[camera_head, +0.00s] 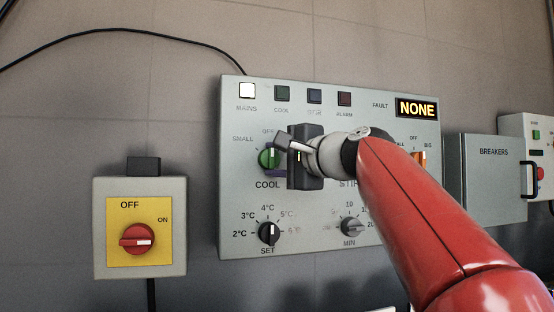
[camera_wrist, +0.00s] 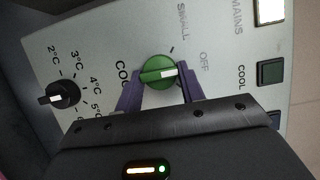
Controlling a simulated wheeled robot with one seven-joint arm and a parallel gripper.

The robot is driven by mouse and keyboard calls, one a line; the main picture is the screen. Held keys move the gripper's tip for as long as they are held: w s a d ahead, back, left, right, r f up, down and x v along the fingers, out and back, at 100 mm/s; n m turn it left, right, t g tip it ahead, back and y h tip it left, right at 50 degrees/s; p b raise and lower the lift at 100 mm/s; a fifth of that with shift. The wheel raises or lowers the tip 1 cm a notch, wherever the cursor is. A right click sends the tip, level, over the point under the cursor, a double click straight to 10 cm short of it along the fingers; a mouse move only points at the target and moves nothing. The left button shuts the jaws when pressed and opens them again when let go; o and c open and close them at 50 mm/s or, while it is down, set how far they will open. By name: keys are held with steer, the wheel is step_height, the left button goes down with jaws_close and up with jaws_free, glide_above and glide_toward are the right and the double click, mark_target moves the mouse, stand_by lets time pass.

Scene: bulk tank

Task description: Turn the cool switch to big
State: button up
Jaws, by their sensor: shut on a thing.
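The cool switch is a green round knob (camera_head: 266,158) on the grey control panel (camera_head: 330,91), above the word COOL. In the wrist view the green knob (camera_wrist: 158,72) has a white pointer mark on its bar. Labels SMALL and OFF show beside it; the big label is hidden behind my gripper in the head view. My gripper (camera_wrist: 160,88) has its purple fingers on either side of the knob, shut on it. In the head view my gripper (camera_head: 277,160) reaches in from the right and covers the knob's right side. The exact pointer setting is hard to tell.
Below are the SET dial (camera_head: 269,233) and the MIN dial (camera_head: 351,226). The MAINS lamp (camera_head: 247,91) is lit and the fault display (camera_head: 417,108) reads NONE. A yellow switch box (camera_head: 117,208) with a red knob is at left. A breakers box (camera_head: 494,190) is at right.

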steer(key=shift+f+m, duration=0.1)
steer(key=shift+m, duration=0.2)
steer(key=m, duration=0.1)
steer(key=m+t, duration=0.1)
steer(key=m+b, duration=0.1)
steer(key=shift+f+m+t, duration=0.25)
steer(key=shift+m+t, duration=0.05)
steer(key=shift+m, duration=0.1)
steer(key=m, duration=0.2)
steer(key=m+t+b, duration=0.1)
steer(key=m, duration=0.1)
steer(key=m+t+b, duration=0.1)
steer(key=m, duration=0.1)
steer(key=shift+a+f, duration=0.1)
steer(key=shift+a, duration=0.15)
steer(key=shift+m+t+h, duration=0.3)
steer(key=shift+m, duration=0.1)
steer(key=o, duration=1)
steer(key=shift+c, duration=0.2)
steer(key=shift+s+d, duration=0.1)
